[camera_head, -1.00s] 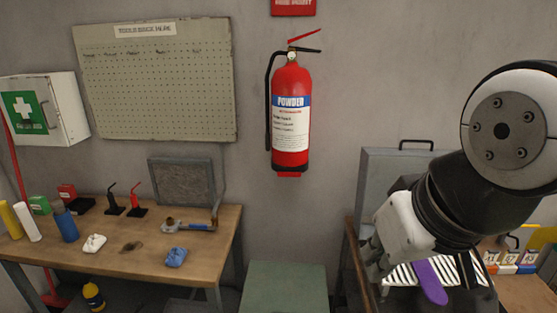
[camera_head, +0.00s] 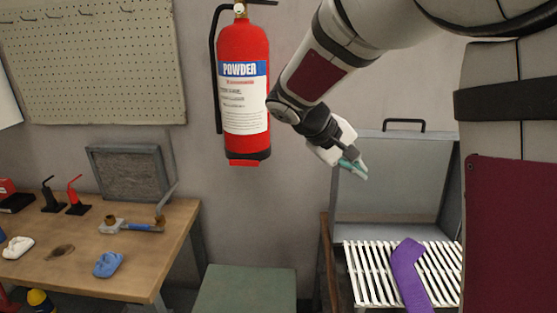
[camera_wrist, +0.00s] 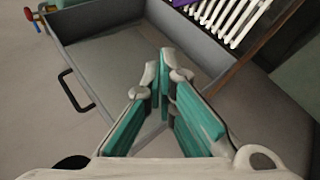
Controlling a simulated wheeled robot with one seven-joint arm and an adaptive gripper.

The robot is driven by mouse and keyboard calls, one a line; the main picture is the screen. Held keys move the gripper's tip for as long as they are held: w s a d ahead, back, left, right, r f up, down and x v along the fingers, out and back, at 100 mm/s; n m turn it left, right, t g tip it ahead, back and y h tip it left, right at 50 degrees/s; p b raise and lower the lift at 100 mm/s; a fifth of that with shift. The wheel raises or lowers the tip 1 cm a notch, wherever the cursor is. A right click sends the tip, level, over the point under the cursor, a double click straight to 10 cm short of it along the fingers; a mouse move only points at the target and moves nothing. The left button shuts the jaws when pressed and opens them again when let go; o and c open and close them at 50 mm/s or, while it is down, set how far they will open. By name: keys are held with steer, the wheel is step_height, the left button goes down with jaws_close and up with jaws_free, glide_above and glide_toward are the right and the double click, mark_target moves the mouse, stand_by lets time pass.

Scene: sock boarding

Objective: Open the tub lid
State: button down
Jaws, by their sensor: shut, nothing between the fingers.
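The tub's grey lid (camera_head: 388,180) stands upright at the back of the tub in the head view, its inner face showing. Its dark handle (camera_head: 404,123) is at the top edge. In the wrist view the lid (camera_wrist: 120,45) shows with the handle (camera_wrist: 77,92) at left. The tub has a white slatted rack (camera_head: 370,275) across its opening; the rack also shows in the wrist view (camera_wrist: 235,18). My gripper (camera_head: 360,171) is shut and empty, in front of the lid's upper left part in the head view. I cannot tell whether it touches the lid. My arm hides the tub's right side.
A purple sock-shaped form (camera_head: 408,272) lies on the rack. A green-topped stool (camera_head: 245,290) stands left of the tub. A wooden workbench (camera_head: 130,270) with small items is at far left. A red fire extinguisher (camera_head: 244,90) hangs on the wall left of my gripper.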

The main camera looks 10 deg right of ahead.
steer(key=w+a+f+n+t+h+b, duration=0.25)
steer(key=w+f+h, duration=0.2)
steer(key=w, duration=0.55)
steer(key=w+a+f+n+t+h+b, duration=0.25)
steer(key=w+f, duration=0.25)
steer(key=w, duration=0.6)
steer(key=x, duration=0.9)
steer(key=shift+f+m, duration=0.2)
steer(key=shift+m, duration=0.2)
steer(key=shift+w, duration=0.15)
steer(key=s+a+r+p, duration=0.1)
steer(key=s+r+p, duration=0.1)
steer(key=s+p, duration=0.2)
steer(key=shift+s+a+r, duration=0.15)
steer(key=shift+s+r, duration=0.25)
steer(key=shift+s, duration=0.25)
